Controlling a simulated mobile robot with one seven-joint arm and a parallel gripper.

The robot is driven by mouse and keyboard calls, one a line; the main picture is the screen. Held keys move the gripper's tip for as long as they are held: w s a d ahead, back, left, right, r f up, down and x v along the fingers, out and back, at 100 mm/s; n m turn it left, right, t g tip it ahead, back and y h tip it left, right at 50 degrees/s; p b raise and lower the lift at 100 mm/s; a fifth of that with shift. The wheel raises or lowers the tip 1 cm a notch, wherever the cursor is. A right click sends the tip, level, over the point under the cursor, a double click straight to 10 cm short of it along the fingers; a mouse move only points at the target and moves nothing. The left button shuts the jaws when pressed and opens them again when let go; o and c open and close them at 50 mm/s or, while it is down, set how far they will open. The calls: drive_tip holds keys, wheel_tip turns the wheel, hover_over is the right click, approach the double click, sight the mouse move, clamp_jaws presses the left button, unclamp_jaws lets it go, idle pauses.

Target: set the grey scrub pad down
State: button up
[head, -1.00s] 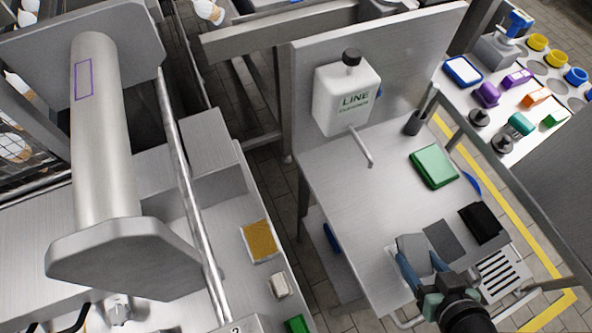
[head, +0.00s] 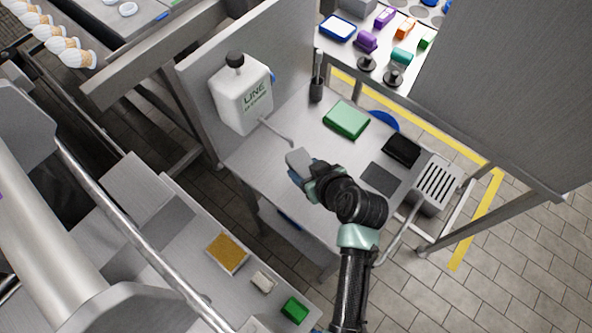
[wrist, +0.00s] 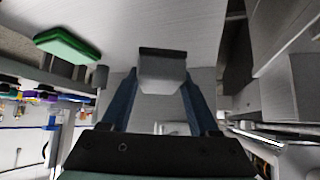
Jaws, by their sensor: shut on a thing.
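The grey scrub pad (head: 299,159) is held at the fingertips of my gripper (head: 303,174), over the steel table (head: 265,156), near the spout of the white bottle. The wrist view also shows the pad (wrist: 161,72) pinched between the two blue fingers of my gripper (wrist: 160,86), with a darker strip along its far edge. Whether the pad's underside touches the table is hard to tell. A flat dark grey square (head: 381,178) lies on the table to the right of my gripper.
A white bottle (head: 243,97) with a thin spout is mounted at the back left. A green pack (head: 346,119), a black folded item (head: 402,150) and a dark cup (head: 316,90) stand on the table. A slotted grate (head: 436,184) is at the right edge. The left front tabletop is bare.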

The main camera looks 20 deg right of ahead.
sight(297, 168)
drive_tip(key=shift+w+a+r, duration=0.15)
drive_tip(key=shift+w+a, duration=0.55)
drive_tip(key=shift+w, duration=0.25)
wheel_tip(297, 168, down, 2)
drive_tip(key=shift+w+f, duration=0.1)
drive_tip(key=shift+f, duration=0.15)
wheel_tip(297, 168, down, 4)
drive_tip(key=shift+f, duration=0.15)
drive_tip(key=shift+w+a+f+p, duration=0.1)
drive_tip(key=shift+w+f+p, duration=0.15)
drive_tip(key=shift+p, duration=0.15)
drive_tip(key=shift+s, duration=0.1)
drive_tip(key=shift+f+b, duration=0.2)
drive_tip(key=shift+b, duration=0.1)
drive_tip(key=o, duration=1.4)
drive_tip(key=shift+o, duration=0.2)
